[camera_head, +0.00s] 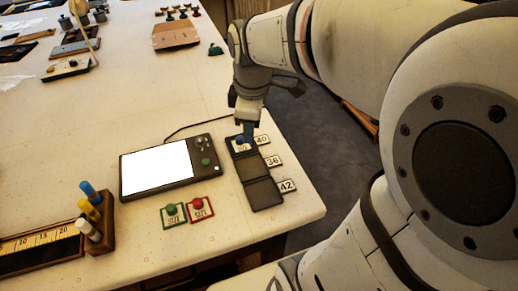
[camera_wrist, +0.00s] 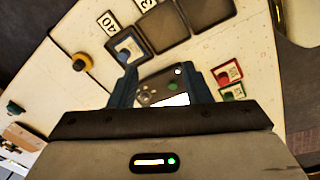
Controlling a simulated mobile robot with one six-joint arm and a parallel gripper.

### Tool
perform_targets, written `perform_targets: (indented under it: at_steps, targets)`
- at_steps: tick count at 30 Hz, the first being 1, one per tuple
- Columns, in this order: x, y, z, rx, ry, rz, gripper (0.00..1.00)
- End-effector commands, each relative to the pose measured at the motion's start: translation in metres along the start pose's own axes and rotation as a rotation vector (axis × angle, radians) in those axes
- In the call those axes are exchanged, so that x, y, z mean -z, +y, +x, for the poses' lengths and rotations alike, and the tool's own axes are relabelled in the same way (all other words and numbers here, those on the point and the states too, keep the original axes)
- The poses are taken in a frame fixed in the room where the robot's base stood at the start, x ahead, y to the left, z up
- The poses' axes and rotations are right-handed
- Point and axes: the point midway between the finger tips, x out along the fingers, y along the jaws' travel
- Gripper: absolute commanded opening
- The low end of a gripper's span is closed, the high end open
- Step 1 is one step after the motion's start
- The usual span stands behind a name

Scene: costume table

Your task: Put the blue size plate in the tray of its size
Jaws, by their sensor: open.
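The wrist view also shows the blue plate (camera_wrist: 127,50) in that compartment, close to one fingertip. Its printed number is too small to read. My gripper (camera_head: 247,128) is open, pointing down over that end of the tray and partly covering the plate. In the wrist view my gripper (camera_wrist: 168,80) has nothing between its jaws.
A device with a white screen (camera_head: 157,167) stands left of the tray. A green plate (camera_head: 173,216) and a red plate (camera_head: 200,209) lie in front of it. A wooden rack with coloured pegs (camera_head: 96,216) stands at left. The table edge is right of the tray.

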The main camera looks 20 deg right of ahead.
Motion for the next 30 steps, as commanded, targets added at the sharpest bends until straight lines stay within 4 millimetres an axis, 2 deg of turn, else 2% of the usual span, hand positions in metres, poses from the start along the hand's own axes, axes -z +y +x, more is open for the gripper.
perform_targets:
  at_steps: [1, 6, 9, 13, 18, 30]
  targets:
    - [-0.006, -0.012, -0.002, -0.014, 0.008, 0.12, 0.44]
    - [-0.024, -0.046, -0.001, -0.046, 0.042, 0.547, 0.44]
    - [-0.033, -0.062, 0.001, -0.057, 0.066, 0.765, 0.44]
    - [-0.041, -0.077, 0.004, -0.064, 0.09, 0.968, 0.44]
    - [-0.04, -0.087, 0.007, -0.065, 0.104, 1.081, 0.44]
    - [-0.04, -0.087, 0.007, -0.065, 0.104, 1.09, 0.44]
